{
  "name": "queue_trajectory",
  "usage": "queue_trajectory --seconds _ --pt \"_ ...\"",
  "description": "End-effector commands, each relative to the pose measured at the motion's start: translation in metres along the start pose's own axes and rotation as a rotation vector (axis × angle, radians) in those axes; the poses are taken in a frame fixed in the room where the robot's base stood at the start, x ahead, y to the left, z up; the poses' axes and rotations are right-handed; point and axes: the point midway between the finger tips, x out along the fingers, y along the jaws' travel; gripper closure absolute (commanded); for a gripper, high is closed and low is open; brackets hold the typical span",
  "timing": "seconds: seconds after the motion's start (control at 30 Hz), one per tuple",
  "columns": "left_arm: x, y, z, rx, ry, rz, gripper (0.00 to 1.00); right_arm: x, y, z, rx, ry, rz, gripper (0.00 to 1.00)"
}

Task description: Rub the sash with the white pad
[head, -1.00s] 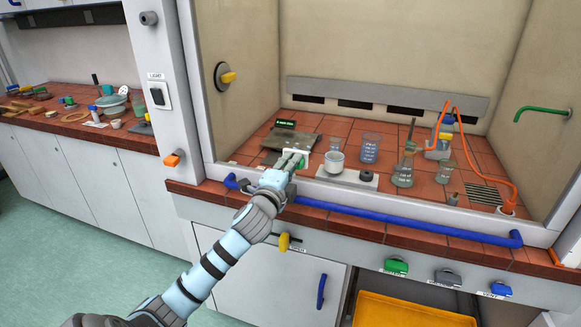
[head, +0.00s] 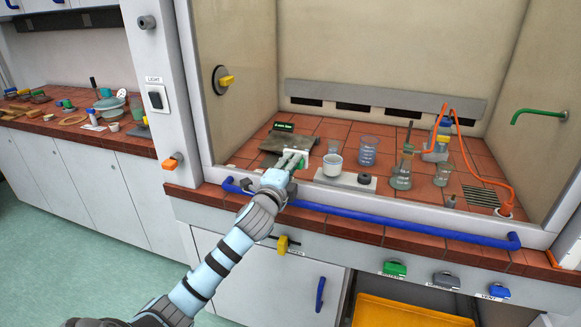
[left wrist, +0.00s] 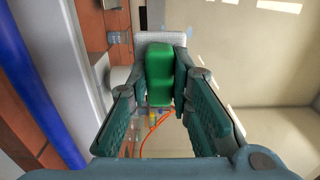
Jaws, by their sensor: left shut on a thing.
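My left gripper (head: 296,162) is shut on the green grip of the white pad, in front of the fume hood opening. In the left wrist view the green grip (left wrist: 160,75) sits between the fingers of my left gripper (left wrist: 162,88), with the white pad (left wrist: 178,38) beyond it. The sash is a clear pane in a white frame, with a long blue handle (head: 400,222) along its lower edge. The pad is near the pane's lower left part. I cannot tell whether it touches the glass. My right gripper is not in view.
Behind the pane stand a beaker (head: 367,152), a conical flask (head: 402,173), a white vessel (head: 332,165) and an orange hose (head: 463,140). A cluttered bench (head: 75,128) is at left. Coloured knobs and a yellow tray (head: 405,312) are below the hood.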

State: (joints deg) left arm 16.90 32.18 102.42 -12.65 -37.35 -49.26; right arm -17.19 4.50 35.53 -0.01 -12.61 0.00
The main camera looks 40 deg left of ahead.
Motion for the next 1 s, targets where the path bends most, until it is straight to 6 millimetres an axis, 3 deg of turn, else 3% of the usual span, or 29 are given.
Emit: queue_trajectory --seconds 0.57,0.83,1.0 --pt "0.01 0.0 -0.001 0.0 0.0 0.001 1.0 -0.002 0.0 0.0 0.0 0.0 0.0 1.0" --pt "0.008 -0.001 -0.017 -0.002 0.001 0.001 1.0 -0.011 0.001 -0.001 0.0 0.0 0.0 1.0" --pt "0.009 -0.001 -0.009 0.003 -0.001 0.0 1.0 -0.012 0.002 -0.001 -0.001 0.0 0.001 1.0"
